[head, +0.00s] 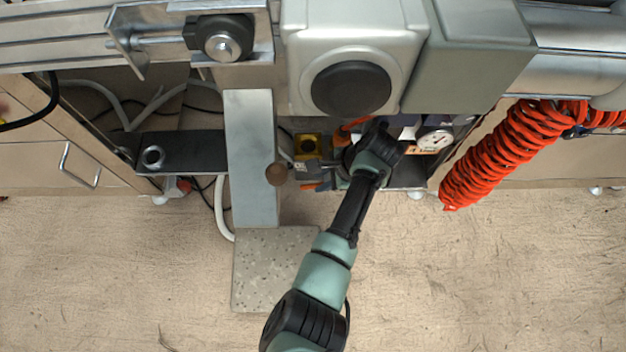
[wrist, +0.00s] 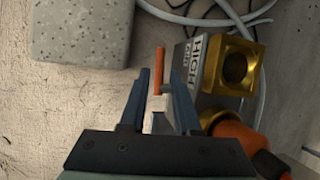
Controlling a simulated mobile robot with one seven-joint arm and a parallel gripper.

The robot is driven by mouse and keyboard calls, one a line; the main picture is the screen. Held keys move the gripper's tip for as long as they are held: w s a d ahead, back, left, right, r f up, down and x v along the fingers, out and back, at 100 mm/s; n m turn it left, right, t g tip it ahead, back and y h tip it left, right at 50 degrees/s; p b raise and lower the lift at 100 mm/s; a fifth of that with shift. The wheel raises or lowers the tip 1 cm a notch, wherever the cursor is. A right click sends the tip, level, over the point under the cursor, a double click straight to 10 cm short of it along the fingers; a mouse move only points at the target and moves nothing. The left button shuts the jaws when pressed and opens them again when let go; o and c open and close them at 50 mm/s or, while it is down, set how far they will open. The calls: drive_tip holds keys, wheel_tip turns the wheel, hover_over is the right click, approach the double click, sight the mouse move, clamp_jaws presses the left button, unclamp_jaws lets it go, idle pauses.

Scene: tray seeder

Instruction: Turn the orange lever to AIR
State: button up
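A thin orange bar (wrist: 159,68), which looks like the orange lever, stands beside a box with a white label reading HIGH (wrist: 197,58) in the wrist view. My gripper (wrist: 160,76) is open. Its two blue fingers are apart, one on each side of the bar's lower end and a pale block; I cannot tell whether either finger touches the bar. In the head view my gripper (head: 322,187) is low under the machine, largely hidden by my arm, and a small orange tip (head: 308,187) shows beside it. No AIR marking is readable.
A brass port (wrist: 235,65) and an orange-and-black part (wrist: 238,133) lie right of the fingers. A metal post (head: 250,130) with a brown knob (head: 276,174) stands left of my arm. A coiled red hose (head: 510,150) hangs at right. A gauge (head: 434,139) is nearby.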

sight(311, 186)
drive_tip(key=b+x, duration=0.3)
drive_tip(key=x, duration=0.2)
drive_tip(key=shift+f, duration=0.2)
drive_tip(key=shift+r, duration=0.1)
drive_tip(key=shift+c, duration=0.2)
clamp_jaws()
